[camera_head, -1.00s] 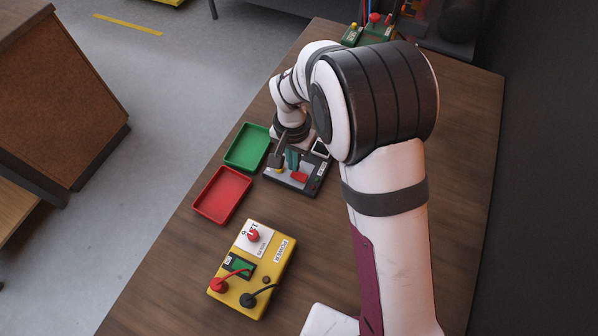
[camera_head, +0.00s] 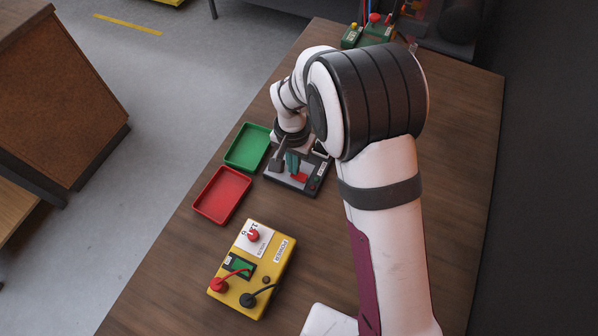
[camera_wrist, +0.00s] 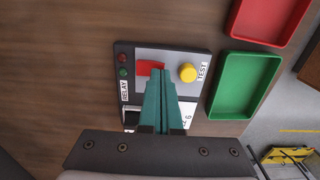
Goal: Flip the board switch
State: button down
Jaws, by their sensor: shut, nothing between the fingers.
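The relay board (camera_head: 312,185) is a dark box with a grey face, lying on the wooden bench. It also shows in the wrist view (camera_wrist: 203,60). Its red switch (camera_wrist: 149,67) sits beside a yellow TEST button (camera_wrist: 187,73), and shows as a red patch in the head view (camera_head: 299,177). My gripper (camera_wrist: 161,73) has teal fingers, shut together and empty. The fingertips are over the board's face, beside the red switch and partly in front of it. I cannot tell whether they touch it. In the head view my gripper (camera_head: 292,165) covers part of the board.
A green tray (camera_head: 247,147) and a red tray (camera_head: 221,195) lie beside the board. A yellow POWER box (camera_head: 252,270) with a red knob and leads stands nearer. Green boxes with knobs (camera_head: 376,32) stand at the far end. Bench between board and POWER box is clear.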

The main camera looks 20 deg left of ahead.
jog(key=shift+f, duration=0.3)
jog(key=shift+r, duration=3.55)
jog(key=s+d+r+m, duration=0.1)
jog(key=s+d+r, duration=0.1)
jog(key=d+r, duration=0.3)
jog(key=s+d+r+m+y, duration=0.1)
jog(key=s+d+r, duration=0.15)
jog(key=d, duration=0.45)
jog(key=s+d+r+m, duration=0.1)
jog(key=s+d+r, duration=0.15)
jog(key=d, duration=0.45)
jog(key=s+d+r+m, duration=0.1)
jog(key=s+d, duration=0.4)
jog(key=s, duration=0.6)
jog(key=shift+d+m+y, duration=0.15)
jog(key=shift+m+y, duration=0.25)
jog(key=shift+m, duration=0.4)
